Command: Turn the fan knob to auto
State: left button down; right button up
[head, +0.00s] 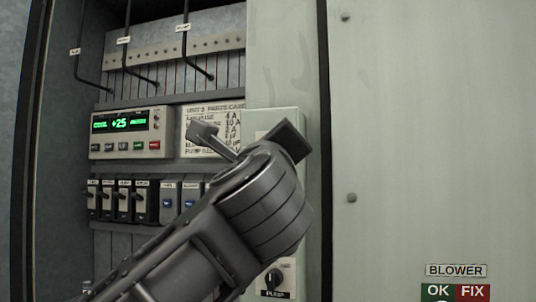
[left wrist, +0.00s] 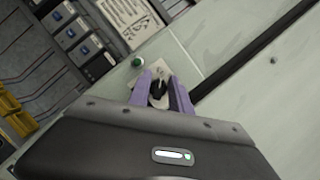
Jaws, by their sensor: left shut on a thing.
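A black knob (left wrist: 157,89) on a pale label plate sits on the light green panel strip in the left wrist view. Its lettering is too small to read, so its pointed setting cannot be told. My left gripper (left wrist: 161,84) has its two purple-looking fingers on either side of the knob, shut on it. In the head view my left gripper (head: 244,136) is in front of the panel strip (head: 258,122), and its body hides the knob. My right gripper is in neither view.
A second knob marked PUMP (head: 272,278) is lower on the strip. A controller with a green display (head: 130,122), a parts card (head: 205,112) and a row of breakers (head: 140,200) are to the left. A green lamp (left wrist: 138,62) is near the gripped knob.

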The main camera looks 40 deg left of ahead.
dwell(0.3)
pick_arm(q)
jog(key=c, duration=1.2)
grip_release()
jog(key=b+v, duration=0.2)
jog(key=v, duration=0.5)
jog(key=shift+s+d+b, duration=0.25)
jog(key=shift+s+b, duration=0.05)
jog(key=shift+b, duration=0.05)
jog(key=shift+f, duration=0.15)
